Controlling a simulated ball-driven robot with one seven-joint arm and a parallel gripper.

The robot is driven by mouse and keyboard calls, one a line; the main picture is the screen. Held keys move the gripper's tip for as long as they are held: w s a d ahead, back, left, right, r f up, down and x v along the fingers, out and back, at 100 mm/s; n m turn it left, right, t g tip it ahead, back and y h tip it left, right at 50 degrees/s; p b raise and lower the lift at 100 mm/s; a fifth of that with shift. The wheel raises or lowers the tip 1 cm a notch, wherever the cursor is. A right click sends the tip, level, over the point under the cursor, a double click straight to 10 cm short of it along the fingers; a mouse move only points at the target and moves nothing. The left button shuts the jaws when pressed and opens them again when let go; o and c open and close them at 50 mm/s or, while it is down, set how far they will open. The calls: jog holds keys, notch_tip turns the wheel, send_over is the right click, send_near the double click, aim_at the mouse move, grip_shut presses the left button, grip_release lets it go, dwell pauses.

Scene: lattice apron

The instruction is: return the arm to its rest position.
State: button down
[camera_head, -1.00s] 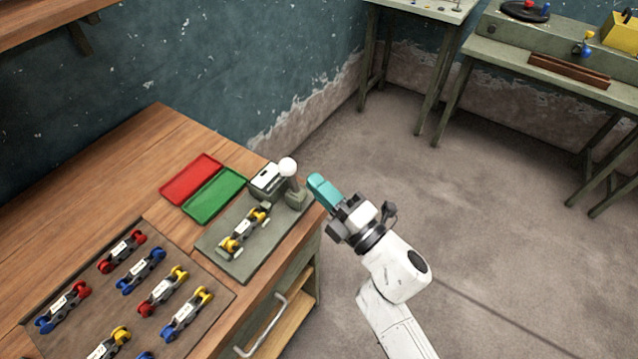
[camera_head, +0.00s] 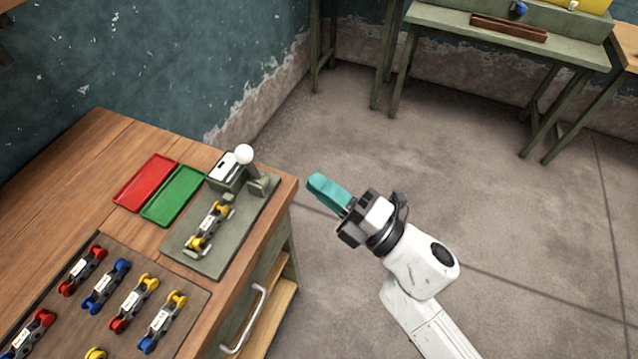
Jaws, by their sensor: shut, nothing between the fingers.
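My gripper (camera_head: 322,187), with teal fingers, is shut and empty. It is held over the open floor, to the right of the wooden workbench (camera_head: 92,140) and apart from it. My white arm reaches up from the bottom right of the view, bent at the wrist.
On the bench are a red tray (camera_head: 146,183), a green tray (camera_head: 172,196) and a grey fixture (camera_head: 207,247) with a white-knobbed lever (camera_head: 244,154) and a yellow-ended link. A brown board (camera_head: 195,299) holds several coloured links. A green table (camera_head: 455,27) stands at the back. Floor (camera_head: 490,200) around my gripper is clear.

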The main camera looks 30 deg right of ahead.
dwell(0.3)
jog(key=s+d+f+m+g+h, duration=0.1)
jog(key=d+f+m+g+h, duration=0.2)
jog(key=d+f+m+h, duration=0.35)
jog(key=s+d+f+m+g+h, duration=0.1)
jog(key=d+f+m+g+h, duration=0.2)
jog(key=d+m+h, duration=0.55)
jog(key=s+a+f+m+g+y, duration=0.2)
jog(key=s+f+m+g+y, duration=0.1)
jog(key=s, duration=0.6)
jog(key=s+a+f+m+g+y, duration=0.3)
jog(key=s+f+m+g, duration=0.2)
jog(key=s+f+g, duration=0.3)
jog(key=shift+s+a+g, duration=0.25)
jog(key=shift+s+g, duration=0.15)
jog(key=shift+g, duration=0.1)
